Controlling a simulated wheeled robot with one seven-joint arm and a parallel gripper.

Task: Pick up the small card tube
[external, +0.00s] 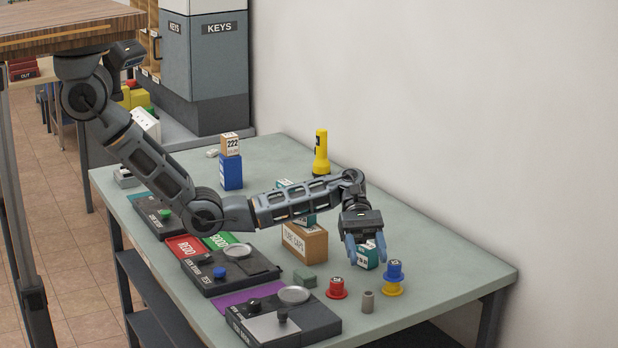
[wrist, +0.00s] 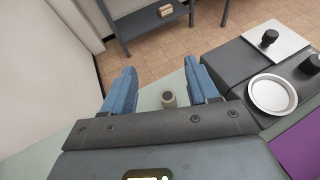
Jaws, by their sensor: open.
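The small card tube (external: 368,302) is a short grey-brown cylinder standing upright near the table's front right edge. In the wrist view the tube (wrist: 168,100) shows its dark open top between my two fingers, somewhat nearer the right one. My gripper (external: 366,252) is open and empty, with its blue fingers pointing down. In the external view it is above the tube's level and farther back, apart from it. In the wrist view my gripper (wrist: 161,82) has a finger on each side of the tube's outline, touching nothing that I can see.
Red spool (external: 336,288) stands left of the tube; blue-and-yellow spools (external: 393,278) stand right. A teal-and-white box (external: 368,257) is partly hidden behind my fingers. The table's right end is clear.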

